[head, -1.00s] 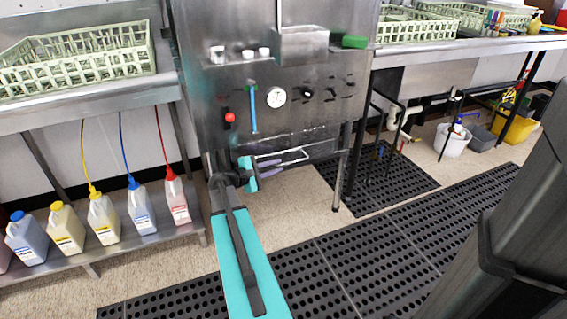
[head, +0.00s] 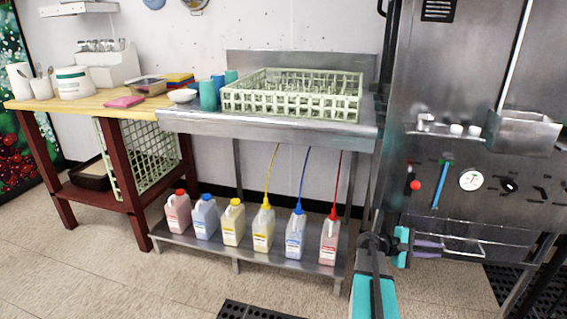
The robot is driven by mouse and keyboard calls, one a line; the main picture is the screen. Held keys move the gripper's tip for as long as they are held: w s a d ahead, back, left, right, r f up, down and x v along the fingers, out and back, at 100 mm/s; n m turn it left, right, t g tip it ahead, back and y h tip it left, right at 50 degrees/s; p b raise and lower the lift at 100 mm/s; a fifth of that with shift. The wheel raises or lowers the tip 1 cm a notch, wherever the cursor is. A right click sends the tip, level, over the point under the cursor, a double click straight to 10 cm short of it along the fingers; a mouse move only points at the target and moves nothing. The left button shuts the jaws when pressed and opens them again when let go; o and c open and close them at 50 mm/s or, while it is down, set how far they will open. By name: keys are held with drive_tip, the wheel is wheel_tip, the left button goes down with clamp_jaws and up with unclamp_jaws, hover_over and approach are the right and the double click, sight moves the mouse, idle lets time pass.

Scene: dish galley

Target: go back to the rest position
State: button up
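My arm reaches up from the bottom edge of the head view, right of centre, as a teal link with a dark bar along it. My gripper (head: 440,249) is small at its end, in front of the lower face of the steel dish machine (head: 455,205). Two lavender finger-like strips point right from a teal part, near a thin metal bar on the machine. No object shows between them. Their spacing is too small in the view to tell open from shut. Whether they touch the machine cannot be told.
Left of the machine, a steel counter (head: 270,127) carries a pale green dish rack (head: 290,102). Several chemical jugs stand on its lower shelf (head: 262,259). A wood-topped table (head: 60,103) stands farther left. Tiled floor in front is mostly clear, with a black mat (head: 250,310) at the bottom.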

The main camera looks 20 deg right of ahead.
drive_tip(key=w+a+n+t+p, duration=0.2)
drive_tip(key=w+a+n+p, duration=0.1)
drive_tip(key=w+a+p, duration=0.5)
drive_tip(key=w+a+f+n+t+y+p, duration=0.1)
drive_tip(key=a+f+p, duration=0.15)
drive_tip(key=a, duration=0.55)
drive_tip(key=a+f+n+t+y+p, duration=0.15)
drive_tip(key=a+p, duration=0.25)
drive_tip(key=a, duration=0.4)
drive_tip(key=s+a+f+m+g+y+p, duration=0.1)
drive_tip(key=s+a+f+m+y+p, duration=0.1)
drive_tip(key=s+a, duration=0.5)
drive_tip(key=s+a+f+m+g+y+p, duration=0.1)
drive_tip(key=s+a+f+m+y+p, duration=0.2)
drive_tip(key=a, duration=1.5)
drive_tip(key=s+a+f+m+g+y+p, duration=0.2)
drive_tip(key=s+a+f+y+p, duration=0.2)
drive_tip(key=s+a, duration=0.7)
drive_tip(key=a+y+p, duration=0.1)
drive_tip(key=y+p, duration=0.1)
drive_tip(key=y, duration=0.1)
drive_tip(key=shift+s+a+m, duration=0.2)
drive_tip(key=shift+s+m, duration=0.1)
drive_tip(key=shift+m, duration=0.05)
drive_tip(key=shift+f, duration=0.1)
